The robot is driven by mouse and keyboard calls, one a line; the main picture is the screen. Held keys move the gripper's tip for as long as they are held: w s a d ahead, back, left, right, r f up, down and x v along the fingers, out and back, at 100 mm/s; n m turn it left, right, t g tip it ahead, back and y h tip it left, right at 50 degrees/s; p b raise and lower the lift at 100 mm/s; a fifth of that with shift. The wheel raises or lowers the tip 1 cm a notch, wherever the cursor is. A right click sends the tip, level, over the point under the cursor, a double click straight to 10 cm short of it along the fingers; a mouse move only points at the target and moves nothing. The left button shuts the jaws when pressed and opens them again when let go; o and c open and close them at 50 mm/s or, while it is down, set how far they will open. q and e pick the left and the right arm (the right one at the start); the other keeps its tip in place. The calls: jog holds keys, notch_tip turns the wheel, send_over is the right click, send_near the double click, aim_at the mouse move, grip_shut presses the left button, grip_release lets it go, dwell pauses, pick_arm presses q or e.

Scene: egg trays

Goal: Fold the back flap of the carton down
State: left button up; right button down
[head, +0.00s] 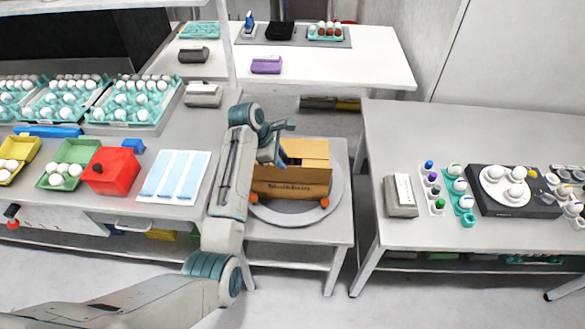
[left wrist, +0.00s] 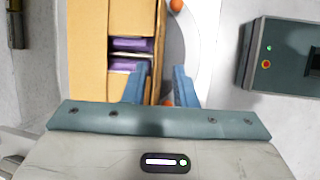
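The cardboard carton (head: 291,188) stands on a round grey turntable (head: 285,214) in the head view, with printing on its front. A tan panel (head: 308,149) rises at its back; I cannot tell its exact angle. The left wrist view shows the carton (left wrist: 92,45) from above, with purple packs (left wrist: 132,44) visible in a gap between its tan panels. My left gripper (head: 288,142) is above the carton's back left part. Its two blue fingers (left wrist: 160,86) are apart with nothing held, and the carton's edge runs between them in the picture. My right gripper is not in view.
Orange knobs (head: 324,202) sit on the turntable's rim. A grey box with an orange button (left wrist: 282,58) lies right in the left wrist view. A red box (head: 113,170) and egg trays (head: 130,103) are on the left table. The right table (head: 400,130) stands across a gap.

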aim_at(293, 173)
pick_arm(q)
jog(key=p+x, duration=0.1)
jog(key=x, duration=0.8)
jog(key=shift+w+a+p, duration=0.1)
jog(key=shift+a+p, duration=0.05)
jog(key=shift+p, duration=0.25)
jog(key=shift+c, duration=0.3)
grip_shut()
dwell(0.6)
